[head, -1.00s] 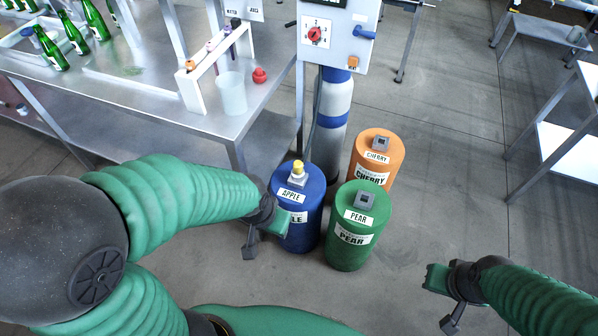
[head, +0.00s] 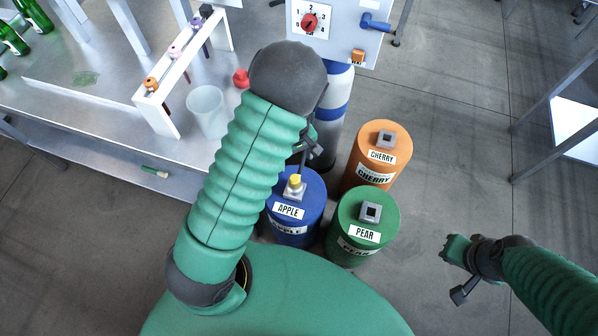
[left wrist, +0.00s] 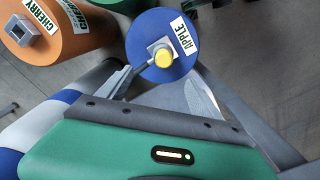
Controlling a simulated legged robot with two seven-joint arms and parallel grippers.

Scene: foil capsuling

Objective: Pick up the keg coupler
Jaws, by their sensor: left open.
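The keg coupler (head: 295,186), a grey fitting with a yellow top, sits upright on the blue APPLE keg (head: 313,196). In the left wrist view the coupler (left wrist: 162,58) shows near the top centre, on the keg's round blue top. My left gripper (head: 309,155) is just beyond and above the coupler in the head view, partly hidden by its own arm. In the left wrist view its fingers (left wrist: 163,82) are spread apart, with nothing held between them. My right gripper (head: 458,262) is at the right, over bare floor, away from the kegs; its jaw state is unclear.
An orange CHERRY keg (head: 384,158) and a green PEAR keg (head: 371,212) stand close beside the blue keg. A blue-and-white cylinder (head: 337,98) stands behind, under a control panel (head: 340,30). A metal table (head: 110,125) with a rack and cup is at left.

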